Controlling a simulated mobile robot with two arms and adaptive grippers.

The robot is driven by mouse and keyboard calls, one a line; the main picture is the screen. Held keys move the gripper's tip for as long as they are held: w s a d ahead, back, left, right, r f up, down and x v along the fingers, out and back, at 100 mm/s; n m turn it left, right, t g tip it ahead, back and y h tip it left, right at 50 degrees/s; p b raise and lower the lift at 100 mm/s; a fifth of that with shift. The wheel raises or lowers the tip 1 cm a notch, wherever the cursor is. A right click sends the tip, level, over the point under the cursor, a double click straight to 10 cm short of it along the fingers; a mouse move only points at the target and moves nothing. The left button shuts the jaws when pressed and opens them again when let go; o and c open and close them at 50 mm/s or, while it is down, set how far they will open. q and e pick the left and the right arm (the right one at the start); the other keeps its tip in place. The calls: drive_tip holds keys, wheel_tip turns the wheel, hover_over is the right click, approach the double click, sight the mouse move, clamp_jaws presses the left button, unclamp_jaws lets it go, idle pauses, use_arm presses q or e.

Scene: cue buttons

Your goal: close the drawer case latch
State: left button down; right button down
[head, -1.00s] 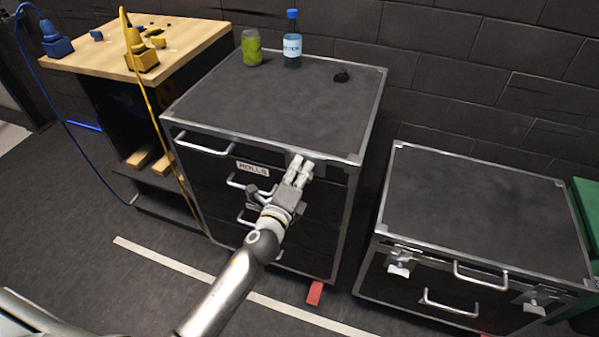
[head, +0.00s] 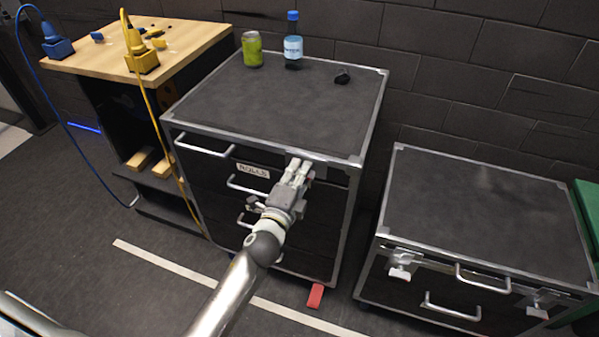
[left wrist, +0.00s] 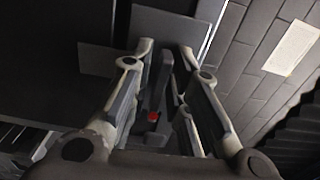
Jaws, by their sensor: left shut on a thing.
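The tall black drawer case (head: 270,105) with metal edging stands in the middle of the head view. My left gripper (head: 299,168) is at the top of its front face, right of the "ROLLS" label. A grey latch plate (head: 330,168) shows just beside the fingertips. In the left wrist view my left gripper (left wrist: 166,60) is shut on the latch's dark lever (left wrist: 157,88), which lies between the fingers and has a red spot near its lower end. The fingers hide most of the latch in the head view. My right gripper is not in view.
A green can (head: 252,50), a blue-capped bottle (head: 293,45) and a small black object (head: 342,76) stand on the case top. A lower case (head: 485,215) with its own latches is at right. A wooden-topped bench (head: 185,45) with cables is at left.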

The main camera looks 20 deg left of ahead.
use_arm(q)
drive_tip(key=c, duration=1.6)
unclamp_jaws()
drive_tip(key=s, duration=1.2)
drive_tip(key=shift+a, duration=0.2)
drive_tip(key=s+f+n+g, duration=0.2)
drive_tip(key=s+f+g, duration=0.1)
drive_tip(key=f, duration=0.8)
drive_tip(key=s+f+n+g, duration=0.3)
drive_tip(key=s+f, duration=0.1)
drive_tip(key=f, duration=0.8)
drive_tip(key=s+f+n+g, duration=0.2)
drive_tip(key=s+f, duration=0.1)
drive_tip(key=f, duration=0.8)
drive_tip(key=s+a+f+n+g, duration=0.1)
drive_tip(key=s+f+n+g, duration=0.2)
drive_tip(key=s+f, duration=0.3)
drive_tip(key=s+a+f+n+g, duration=0.2)
drive_tip(key=s+f, duration=0.4)
drive_tip(key=s, duration=0.7)
drive_tip(key=s+a+f+n+g, duration=0.2)
drive_tip(key=s+f, duration=0.4)
drive_tip(key=s, duration=0.4)
drive_tip(key=shift+a+f+n+g+y, duration=0.2)
drive_tip(key=shift+n+g+y, duration=0.1)
drive_tip(key=shift+n+g, duration=0.65)
